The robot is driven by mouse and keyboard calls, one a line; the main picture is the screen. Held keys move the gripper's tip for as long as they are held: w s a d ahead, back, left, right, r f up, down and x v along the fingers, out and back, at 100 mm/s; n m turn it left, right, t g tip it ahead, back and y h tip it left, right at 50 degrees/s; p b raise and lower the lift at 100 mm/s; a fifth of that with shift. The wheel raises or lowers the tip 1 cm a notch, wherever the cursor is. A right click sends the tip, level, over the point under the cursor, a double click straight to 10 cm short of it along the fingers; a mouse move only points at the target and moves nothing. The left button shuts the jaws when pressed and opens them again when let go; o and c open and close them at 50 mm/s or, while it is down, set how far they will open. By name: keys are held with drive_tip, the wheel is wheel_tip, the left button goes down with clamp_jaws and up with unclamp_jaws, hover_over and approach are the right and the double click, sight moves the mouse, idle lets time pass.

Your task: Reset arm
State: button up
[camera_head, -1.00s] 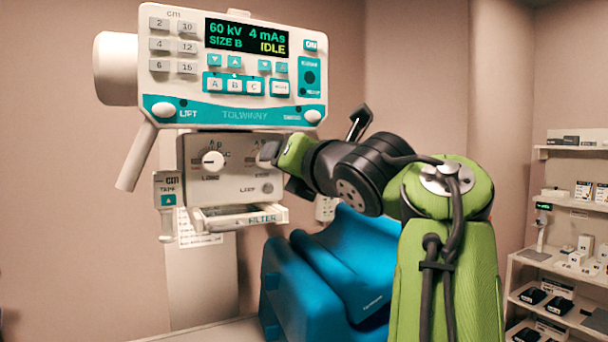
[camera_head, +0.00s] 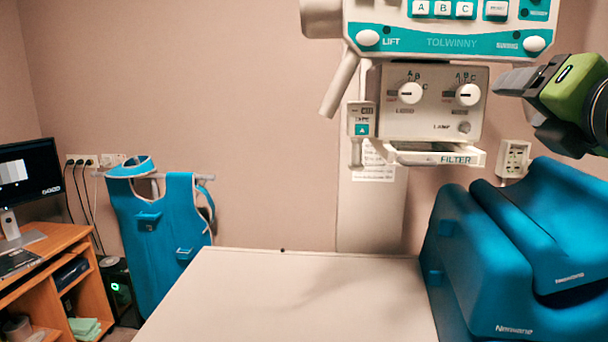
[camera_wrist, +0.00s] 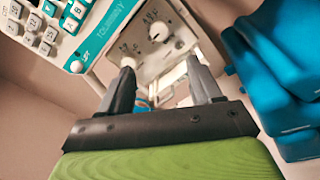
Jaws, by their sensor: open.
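My gripper (camera_wrist: 161,88) is open and empty in the wrist view, its two dark fingers apart and pointing at the X-ray tube head's knob panel. In the head view my gripper (camera_head: 510,84) comes in from the right edge, with its tip beside the right side of the knob panel (camera_head: 432,118). Whether it touches the panel cannot be told. The panel carries two white knobs, a lamp button and a filter slot (camera_head: 437,158) below. The white and teal control console (camera_head: 450,42) sits above it, cut off by the frame's top.
Blue cushions (camera_head: 480,270) stand at the right, below my arm. A pale table (camera_head: 290,300) is bare in front. A blue apron (camera_head: 160,235) hangs on the wall at left, beside a wooden desk (camera_head: 40,270) with a monitor (camera_head: 28,172).

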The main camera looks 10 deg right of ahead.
drive_tip(key=a+f+m+g+y+p, duration=0.2)
drive_tip(key=a+f+m, duration=0.4)
drive_tip(key=f+m, duration=0.2)
drive_tip(key=a+f+m+g+y+p, duration=0.1)
drive_tip(key=a+f+m+g+y, duration=0.15)
drive_tip(key=a+f+m, duration=0.4)
drive_tip(key=s+a+f+m+g, duration=0.1)
drive_tip(key=s+f+m+g, duration=0.1)
drive_tip(key=s+f+m, duration=0.2)
drive_tip(key=s+a+f+m+g+p, duration=0.1)
drive_tip(key=s+a+f+m+g, duration=0.1)
drive_tip(key=f, duration=0.8)
drive_tip(key=s+a+f+m+g+p, duration=0.1)
drive_tip(key=s+a+f+m+g, duration=0.1)
drive_tip(key=s+f+m, duration=0.4)
wheel_tip(320, 180, down, 2)
drive_tip(key=shift+a+f+g, duration=0.1)
drive_tip(key=shift+a+g, duration=0.15)
drive_tip(key=shift+g, duration=0.4)
